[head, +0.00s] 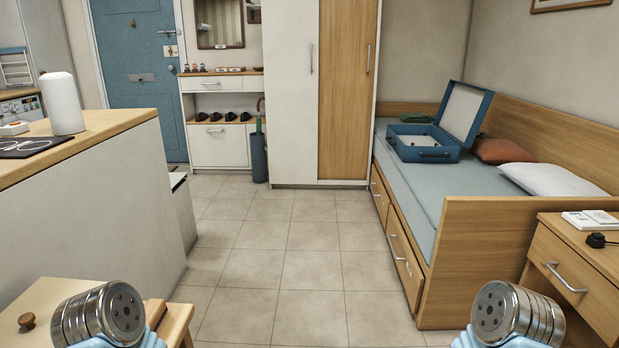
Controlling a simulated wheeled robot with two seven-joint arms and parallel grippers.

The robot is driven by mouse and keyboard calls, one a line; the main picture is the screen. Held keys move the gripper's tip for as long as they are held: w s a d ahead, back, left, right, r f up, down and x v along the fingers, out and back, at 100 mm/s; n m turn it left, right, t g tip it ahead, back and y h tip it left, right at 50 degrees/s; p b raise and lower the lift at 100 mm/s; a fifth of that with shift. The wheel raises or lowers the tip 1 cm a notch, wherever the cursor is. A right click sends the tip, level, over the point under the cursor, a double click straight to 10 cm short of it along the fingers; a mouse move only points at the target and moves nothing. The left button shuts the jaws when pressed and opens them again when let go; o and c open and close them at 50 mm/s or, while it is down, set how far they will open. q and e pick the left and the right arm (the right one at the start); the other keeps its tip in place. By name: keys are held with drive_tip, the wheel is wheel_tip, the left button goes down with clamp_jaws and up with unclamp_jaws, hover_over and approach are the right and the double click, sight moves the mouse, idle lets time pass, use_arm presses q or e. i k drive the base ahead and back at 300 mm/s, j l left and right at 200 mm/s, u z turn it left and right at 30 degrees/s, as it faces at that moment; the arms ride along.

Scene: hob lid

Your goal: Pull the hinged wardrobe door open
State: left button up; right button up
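The wardrobe stands against the far wall, near the middle of the head view. It has a white door (290,110) on the left and a wood-coloured door (344,110) on the right. Each door has an upright metal bar handle near its right edge: the white door's handle (311,60) and the wood door's handle (369,60). Both doors look shut. The wardrobe's top is cut off by the frame. Round metal parts of my two arms show at the bottom corners, far from the wardrobe. Neither gripper's fingers are in view.
A counter (110,175) stands at left, with a wooden stool (55,300) in front. A bed (415,180) with an open blue case (425,145) and a bedside cabinet (575,265) stand at right. The tiled floor (290,245) between is clear up to the wardrobe.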

sight(290, 30)
drive_tip(key=i, duration=2.65)
